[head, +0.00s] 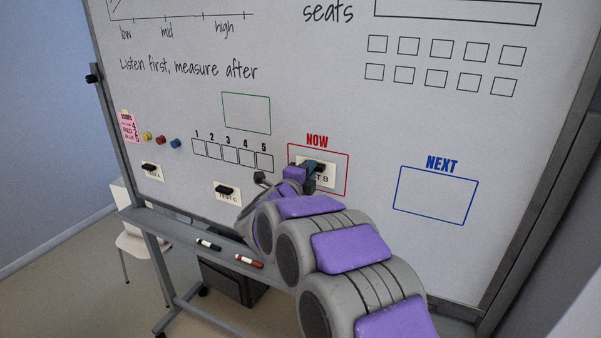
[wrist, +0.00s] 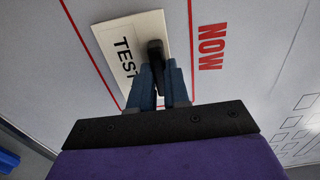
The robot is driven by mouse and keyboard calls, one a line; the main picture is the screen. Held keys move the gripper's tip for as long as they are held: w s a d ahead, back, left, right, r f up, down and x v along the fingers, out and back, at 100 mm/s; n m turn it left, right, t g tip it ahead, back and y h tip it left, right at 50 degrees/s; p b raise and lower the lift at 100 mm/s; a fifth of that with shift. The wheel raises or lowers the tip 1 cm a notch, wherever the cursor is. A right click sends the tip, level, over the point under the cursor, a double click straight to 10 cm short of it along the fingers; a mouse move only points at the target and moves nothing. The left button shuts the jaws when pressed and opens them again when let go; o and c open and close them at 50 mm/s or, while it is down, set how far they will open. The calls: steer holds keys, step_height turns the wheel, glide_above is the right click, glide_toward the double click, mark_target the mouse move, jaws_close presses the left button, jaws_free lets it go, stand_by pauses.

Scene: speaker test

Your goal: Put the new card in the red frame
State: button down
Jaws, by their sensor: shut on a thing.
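The red frame (head: 348,174) is drawn on the whiteboard under the word NOW. A white card reading "T B" (head: 325,179) lies within its outline in the head view. My gripper (head: 311,172) is at this card and covers part of it. In the wrist view my gripper (wrist: 160,78) is shut on the card's black handle (wrist: 157,55), and the card (wrist: 125,42) shows "TEST". The card's face appears at or very near the board; I cannot tell whether it touches. A TEST A card (head: 152,173) and a TEST C card (head: 229,196) are on the board to the left.
An empty blue NEXT frame (head: 433,222) is at right, and an empty green frame (head: 270,115) is above left. Numbered boxes (head: 230,154), colored magnets (head: 160,140) and a pink note (head: 130,126) are at left. A tray (head: 190,235) holds black and red markers.

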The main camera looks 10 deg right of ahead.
steer(key=v, duration=0.8)
steer(key=p+x, duration=0.1)
steer(key=x, duration=0.7)
steer(key=shift+p, duration=0.35)
stand_by(0.8)
